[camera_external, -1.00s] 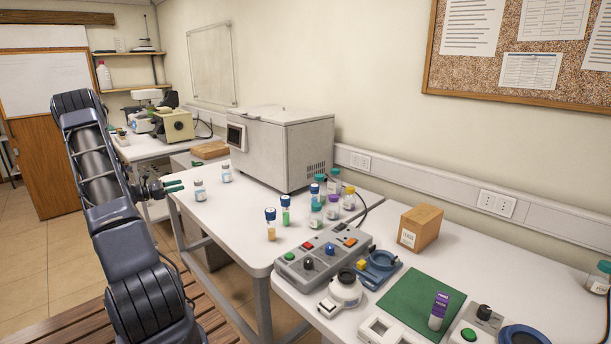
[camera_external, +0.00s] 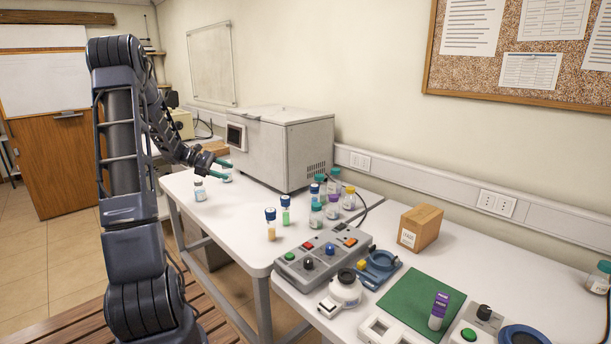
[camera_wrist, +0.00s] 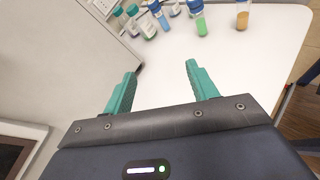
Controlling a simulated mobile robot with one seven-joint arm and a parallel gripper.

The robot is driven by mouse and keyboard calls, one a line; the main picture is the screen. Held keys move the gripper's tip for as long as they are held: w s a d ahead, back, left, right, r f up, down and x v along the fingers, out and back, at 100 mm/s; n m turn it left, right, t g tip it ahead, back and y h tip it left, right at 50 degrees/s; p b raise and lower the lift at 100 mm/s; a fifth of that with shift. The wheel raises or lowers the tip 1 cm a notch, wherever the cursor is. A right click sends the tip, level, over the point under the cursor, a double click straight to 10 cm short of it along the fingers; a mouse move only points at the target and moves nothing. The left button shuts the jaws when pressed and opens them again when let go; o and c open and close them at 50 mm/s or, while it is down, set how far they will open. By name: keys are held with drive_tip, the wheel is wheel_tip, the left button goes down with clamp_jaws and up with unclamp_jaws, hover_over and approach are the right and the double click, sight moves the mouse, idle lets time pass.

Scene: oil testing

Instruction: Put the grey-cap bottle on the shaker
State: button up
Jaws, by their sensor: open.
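My gripper (camera_external: 224,170) is open and empty above the table's far left part; its green fingers also show in the wrist view (camera_wrist: 160,70). In the external view, a small clear bottle with a greyish cap (camera_external: 200,191) stands upright just left of and below the fingers. I cannot tell for sure which bottle has the grey cap. A device with a round blue top (camera_external: 522,335), possibly the shaker, is at the bottom right, cut off by the frame edge.
A large grey box-shaped machine (camera_external: 283,150) stands behind the gripper. Several capped bottles (camera_external: 332,208) and two tubes, orange (camera_external: 271,226) and green (camera_external: 286,213), stand mid-table. A control box (camera_external: 322,257), cardboard box (camera_external: 419,228) and green mat (camera_external: 418,300) are nearer.

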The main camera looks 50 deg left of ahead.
drive_tip(key=d+r+m+g+y, duration=0.1)
drive_tip(key=d+r+m+g, duration=0.35)
drive_tip(key=d, duration=0.95)
drive_tip(key=d+r+m+g+y, duration=0.1)
drive_tip(key=d+r+m+g, duration=0.4)
drive_tip(key=d, duration=0.9)
drive_tip(key=s+d+r+m+t+y, duration=0.1)
drive_tip(key=s+d+m+t+y, duration=0.1)
drive_tip(key=s+d+m, duration=0.5)
drive_tip(key=s+d+r+m+t+y, duration=0.2)
drive_tip(key=s+d+m+y, duration=0.2)
drive_tip(key=s+d+m, duration=0.4)
drive_tip(key=s+d, duration=0.2)
drive_tip(key=s, duration=0.2)
drive_tip(key=shift+y, duration=0.3)
